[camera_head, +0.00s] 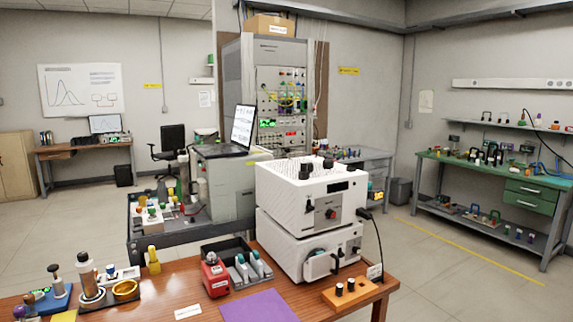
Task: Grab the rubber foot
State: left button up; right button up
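Several small black knob-like pieces (328,163) sit on the top face of the upper white instrument (290,190). Three dark cylinders (351,285) stand in an orange block (374,291) at the front right of the wooden table. Either group could include the rubber foot; at this size I cannot tell which. Neither of my grippers shows in the head view.
The wooden table (160,291) also holds a red device (215,277), a black tray (226,249), a purple mat (259,306) and several bottles at left. A black cable (378,237) hangs by the instruments. A green bench (490,176) stands at right beyond open floor.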

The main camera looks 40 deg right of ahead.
aim_at(328, 163)
jog(key=l+u, duration=0.35)
jog(key=l, duration=0.2)
jog(key=l+u, duration=0.3)
jog(key=l, duration=0.2)
jog(key=k+l+u, duration=0.15)
jog(key=l+u, duration=0.2)
jog(key=l, duration=0.15)
